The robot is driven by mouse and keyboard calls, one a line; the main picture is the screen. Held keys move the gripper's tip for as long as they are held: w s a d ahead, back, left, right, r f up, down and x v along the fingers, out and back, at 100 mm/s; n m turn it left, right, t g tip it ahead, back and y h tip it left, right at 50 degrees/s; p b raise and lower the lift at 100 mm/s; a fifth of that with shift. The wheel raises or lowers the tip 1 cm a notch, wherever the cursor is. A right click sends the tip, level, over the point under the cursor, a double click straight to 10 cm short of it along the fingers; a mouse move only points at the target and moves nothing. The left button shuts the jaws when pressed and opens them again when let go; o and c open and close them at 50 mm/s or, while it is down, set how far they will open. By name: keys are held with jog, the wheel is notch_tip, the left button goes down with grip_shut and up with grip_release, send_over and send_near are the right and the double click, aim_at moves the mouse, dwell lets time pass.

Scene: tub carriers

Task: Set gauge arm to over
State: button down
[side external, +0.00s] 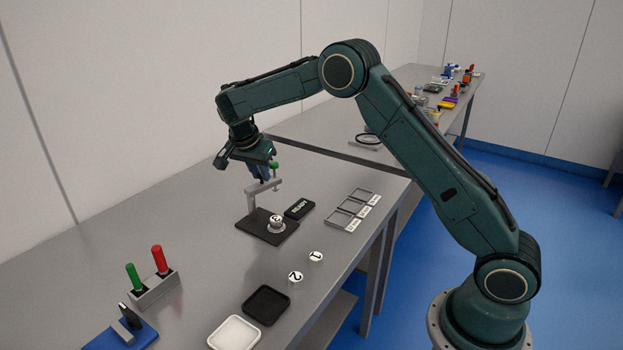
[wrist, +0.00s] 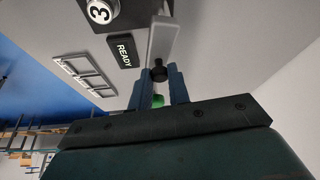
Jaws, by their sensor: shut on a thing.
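The gauge stands on a black base (side external: 252,233), with a grey post and a horizontal grey gauge arm (side external: 264,187) at its top. The gauge arm also shows in the wrist view (wrist: 164,40). A green-topped plunger (side external: 274,165) is at the arm's end. A disc marked 3 (side external: 276,220) sits on the base, apart from the plunger. My gripper (side external: 264,180) points down at the gauge arm. In the wrist view its blue fingers are around a black knob (wrist: 158,72) on the arm, shut on it. The fingers partly hide the green top (wrist: 158,100).
A display (side external: 299,209) beside the base reads READY. Three grey trays (side external: 337,221) lie to the right. Discs 1 (side external: 316,257) and 2 (side external: 295,277) lie in front, near a black tray (side external: 267,288) and a white tray (side external: 214,332). A holder (side external: 154,290) bears green and red handles.

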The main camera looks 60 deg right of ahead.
jog(key=m, duration=0.1)
jog(key=m+g, duration=0.1)
jog(key=m, duration=0.1)
jog(key=s+m, duration=0.1)
jog(key=shift+a+g, duration=0.25)
jog(key=shift+g, duration=0.05)
jog(key=shift+s+a+m+g, duration=0.15)
jog(key=shift+m+g, duration=0.15)
jog(key=shift+m, duration=0.7)
jog(key=shift+s+a+r+m+g, duration=0.1)
jog(key=shift+m+g, duration=0.05)
jog(key=shift+m, duration=0.35)
jog(key=shift+s+a+m+g, duration=0.1)
jog(key=shift+m+g, duration=0.05)
jog(key=shift+m, duration=0.35)
jog(key=c, duration=1.3)
grip_release()
jog(key=shift+y, duration=0.3)
jog(key=shift+d+n, duration=0.1)
jog(key=shift+n, duration=0.4)
